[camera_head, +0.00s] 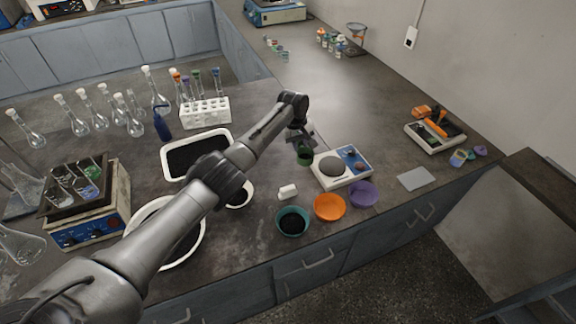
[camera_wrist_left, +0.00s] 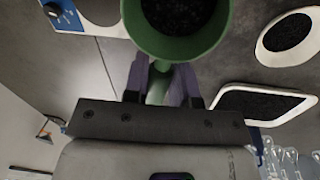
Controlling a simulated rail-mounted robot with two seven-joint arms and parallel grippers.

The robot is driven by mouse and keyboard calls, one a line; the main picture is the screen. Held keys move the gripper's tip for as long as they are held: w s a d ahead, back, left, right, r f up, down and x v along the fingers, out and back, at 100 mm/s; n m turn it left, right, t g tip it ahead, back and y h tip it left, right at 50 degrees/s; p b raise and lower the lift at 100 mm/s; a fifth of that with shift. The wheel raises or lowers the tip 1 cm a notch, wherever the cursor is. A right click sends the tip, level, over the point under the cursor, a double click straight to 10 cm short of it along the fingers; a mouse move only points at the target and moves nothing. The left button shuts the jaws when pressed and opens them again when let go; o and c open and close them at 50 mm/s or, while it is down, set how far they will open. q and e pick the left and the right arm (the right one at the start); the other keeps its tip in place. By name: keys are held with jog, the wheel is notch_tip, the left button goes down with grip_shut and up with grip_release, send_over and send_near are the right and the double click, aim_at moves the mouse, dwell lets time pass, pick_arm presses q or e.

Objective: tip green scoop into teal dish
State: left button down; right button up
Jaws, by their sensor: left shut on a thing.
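The green scoop (camera_head: 305,157) is in my left gripper (camera_head: 301,136), held by its handle near the left edge of the white balance. In the left wrist view, the scoop's cup (camera_wrist_left: 180,47) fills the top and has dark granules in it. The fingers of my left gripper (camera_wrist_left: 161,88) are shut on its green handle. The teal dish (camera_head: 279,227) stands on the bench near the front edge, in front of the scoop and apart from it. Dark granules lie in the dish. My right gripper is not in view.
An orange dish (camera_head: 329,207) and a purple dish (camera_head: 364,194) stand right of the teal dish. The balance (camera_head: 355,180) is behind them. A small white object (camera_head: 288,192) lies behind the teal dish. White trays of dark granules (camera_head: 166,165) lie left, under my arm.

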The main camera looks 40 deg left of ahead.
pick_arm(q)
notch_tip(320, 180, down, 10)
jog(key=s+a+n+b, duration=0.1)
jog(key=s+a+b, duration=0.1)
jog(key=s+a, duration=0.1)
jog(key=s+d+p, duration=0.1)
jog(key=p, duration=0.2)
jog(key=s+d+p, duration=0.1)
jog(key=s+p, duration=0.1)
jog(key=p, duration=0.2)
jog(key=s+d+p, duration=0.1)
jog(key=s+p, duration=0.1)
jog(key=p, duration=0.1)
jog(key=shift+s+d+r, duration=0.1)
jog(key=shift+d+r, duration=0.15)
jog(key=shift+r, duration=0.1)
jog(key=shift+s+d+r+t+y+p, duration=0.1)
jog(key=shift+s+d+t+y+p, duration=0.5)
jog(key=shift+y, duration=0.45)
jog(key=shift+s+d+r+t+y+p, duration=0.1)
jog(key=shift+s+d+t+y+p, duration=0.3)
jog(key=shift+s+y+p, duration=0.45)
jog(key=shift+s+d+r+t+y+p, duration=0.1)
jog(key=shift+s+d+t+y+p, duration=0.3)
jog(key=shift+y, duration=0.8)
